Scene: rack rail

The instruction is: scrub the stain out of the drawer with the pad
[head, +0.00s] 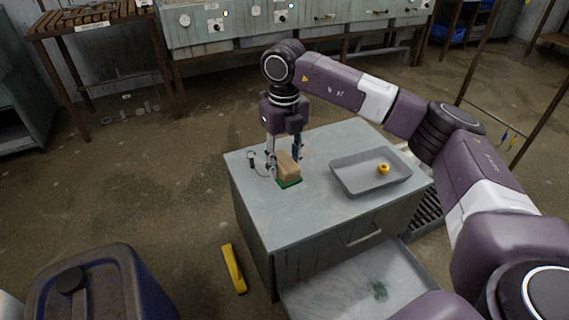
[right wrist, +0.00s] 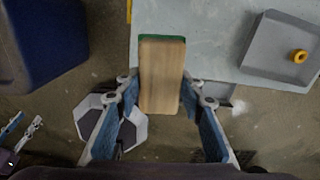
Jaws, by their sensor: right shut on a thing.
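My right gripper (head: 284,167) is shut on the scrubbing pad, a tan block (head: 288,163) with a green underside. The pad is at the cabinet top near its left side; it may touch the surface, but I cannot tell. In the right wrist view the block (right wrist: 162,75) stands between the fingers (right wrist: 160,90). The open drawer (head: 325,297) sticks out below the cabinet top.
The cabinet top (head: 310,207) carries a grey tray (head: 345,184) with a yellow ring (head: 383,169) in it. A dark blue container (head: 100,285) stands at the lower left. A yellow object (head: 233,269) lies on the floor beside the cabinet. My right arm reaches over the cabinet.

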